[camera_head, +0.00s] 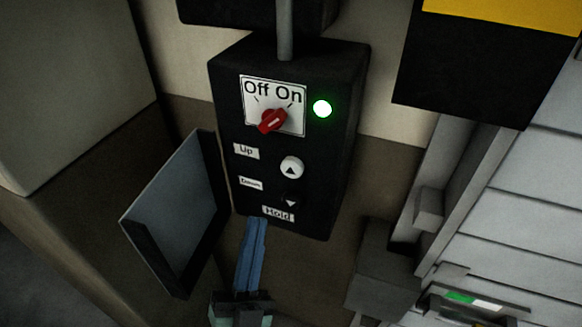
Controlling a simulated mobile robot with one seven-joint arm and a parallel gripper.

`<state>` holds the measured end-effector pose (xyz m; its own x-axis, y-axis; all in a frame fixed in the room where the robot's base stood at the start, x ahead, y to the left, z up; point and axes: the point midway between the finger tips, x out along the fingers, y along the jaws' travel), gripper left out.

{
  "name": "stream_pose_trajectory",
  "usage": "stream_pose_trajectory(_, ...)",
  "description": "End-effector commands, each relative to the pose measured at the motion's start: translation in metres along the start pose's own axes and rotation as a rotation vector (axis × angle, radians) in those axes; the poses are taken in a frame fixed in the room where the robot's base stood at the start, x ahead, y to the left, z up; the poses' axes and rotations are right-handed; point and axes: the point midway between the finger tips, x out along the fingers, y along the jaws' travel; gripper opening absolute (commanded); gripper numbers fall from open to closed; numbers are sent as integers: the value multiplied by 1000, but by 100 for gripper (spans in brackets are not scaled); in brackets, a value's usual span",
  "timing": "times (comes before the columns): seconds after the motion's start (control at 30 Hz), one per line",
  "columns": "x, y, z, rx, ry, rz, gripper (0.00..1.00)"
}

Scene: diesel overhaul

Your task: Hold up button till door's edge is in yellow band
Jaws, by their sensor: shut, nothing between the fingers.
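The black control box (338,150) hangs on the wall, with its cover (175,215) swung open to the left. The white up button (291,168) has an up arrow and sits beside the "Up" label. The dark down button (291,202) lies below it. The red switch (272,121) sits on the Off/On plate, and a green lamp (322,109) is lit. My gripper (257,222) is shut and empty. Its blue fingertips are at the box's lower edge, below and left of the up button. I cannot tell whether they touch the box. The door's edge and yellow band cannot be made out clearly.
A slatted light grey door (530,185) fills the right side, beside its vertical rail. A black and yellow panel (485,60) is at the top right. Grey boxes (380,275) protrude below right of the control box. The open cover stands close left of my gripper.

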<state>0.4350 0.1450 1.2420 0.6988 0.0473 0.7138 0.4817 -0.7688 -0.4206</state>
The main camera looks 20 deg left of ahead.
Motion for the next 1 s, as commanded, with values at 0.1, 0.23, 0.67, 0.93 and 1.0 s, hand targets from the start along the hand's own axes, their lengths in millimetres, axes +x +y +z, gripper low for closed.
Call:
stream_pose_trajectory(0.1, 7, 5, 5, -1, 3, -1, 0)
stream_pose_trajectory(0.23, 19, 14, 13, -2, 3, -2, 0)
stream_pose_trajectory(0.67, 54, 41, 41, -1, 2, -2, 0)
stream_pose_trajectory(0.93, 60, 44, 44, 0, 0, 0, 0)
stream_pose_trajectory(1.0, 60, 44, 43, 0, 0, 0, 0)
